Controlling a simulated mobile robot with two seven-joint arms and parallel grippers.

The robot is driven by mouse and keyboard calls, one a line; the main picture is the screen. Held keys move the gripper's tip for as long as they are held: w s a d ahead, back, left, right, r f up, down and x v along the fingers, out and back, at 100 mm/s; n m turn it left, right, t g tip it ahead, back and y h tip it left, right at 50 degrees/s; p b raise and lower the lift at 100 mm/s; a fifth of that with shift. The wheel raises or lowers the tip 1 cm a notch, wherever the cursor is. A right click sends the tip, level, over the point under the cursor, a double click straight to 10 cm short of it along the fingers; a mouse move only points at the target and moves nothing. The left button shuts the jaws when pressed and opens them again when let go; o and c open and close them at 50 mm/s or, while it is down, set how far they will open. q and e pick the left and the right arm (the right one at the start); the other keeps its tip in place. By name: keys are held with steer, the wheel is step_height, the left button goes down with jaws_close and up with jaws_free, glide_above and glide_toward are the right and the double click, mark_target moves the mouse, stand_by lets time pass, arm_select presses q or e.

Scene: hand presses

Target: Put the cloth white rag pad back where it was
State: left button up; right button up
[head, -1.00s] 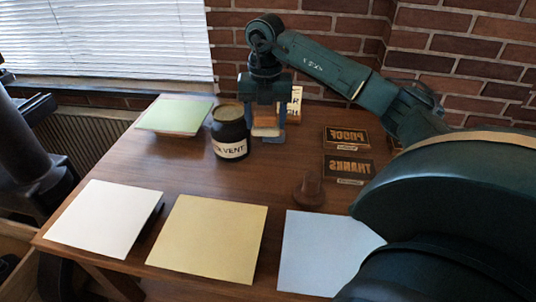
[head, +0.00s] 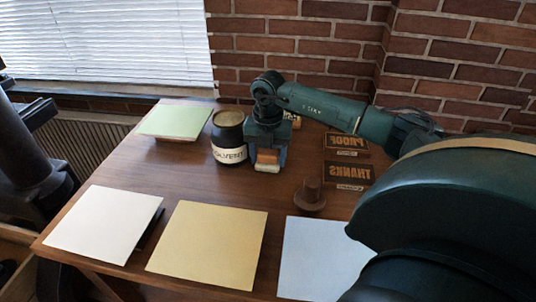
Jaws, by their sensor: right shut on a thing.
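My right gripper (head: 268,161) points down over the wooden table, just right of the solvent jar. It is shut on a small pale and orange-brown block (head: 267,167), which I take to be the white rag pad. The fingers hide most of it, and I cannot tell whether it touches the table. My left gripper is not in view.
The dark solvent jar (head: 228,140) stands close left of the gripper. White (head: 105,222), yellow (head: 208,243) and blue (head: 320,258) sheets line the front. A brown knobbed stamp (head: 310,196) and the PROOF (head: 346,143) and THANKS (head: 347,172) plates are right.

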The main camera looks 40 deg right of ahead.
mark_target(267, 152)
steer(key=shift+f, duration=0.1)
steer(key=o, duration=0.7)
steer(key=shift+c, duration=0.2)
steer(key=shift+r, duration=0.2)
step_height(267, 152, up, 12)
steer(key=shift+a, duration=0.15)
